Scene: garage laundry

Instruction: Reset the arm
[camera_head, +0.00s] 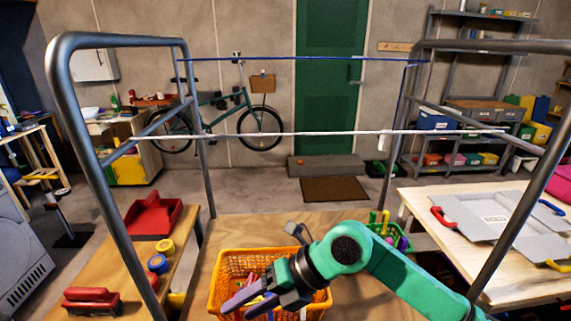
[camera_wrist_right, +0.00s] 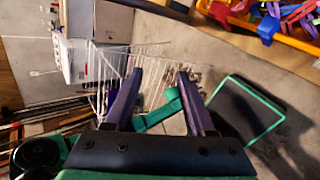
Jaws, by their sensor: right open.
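My right arm (camera_head: 385,270) is green and comes in from the lower right in the head view. Its right gripper (camera_head: 243,302) has purple fingers and is over the orange basket (camera_head: 225,262), which stands on a wooden surface. In the right wrist view the gripper (camera_wrist_right: 161,72) is open with nothing between its fingers. The orange basket (camera_wrist_right: 268,39) with colourful clothes pegs (camera_wrist_right: 298,14) shows there at the upper right, off to the side of the fingers. The arm hides part of the basket in the head view. My left gripper is not in view.
A metal frame carries a blue line (camera_head: 300,58) and a white line (camera_head: 300,134) above the wooden surface (camera_head: 235,229). A green basket (camera_head: 402,243) stands behind my arm. A bench with a red tray (camera_head: 152,219) is left; a pale table (camera_head: 430,203) is right.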

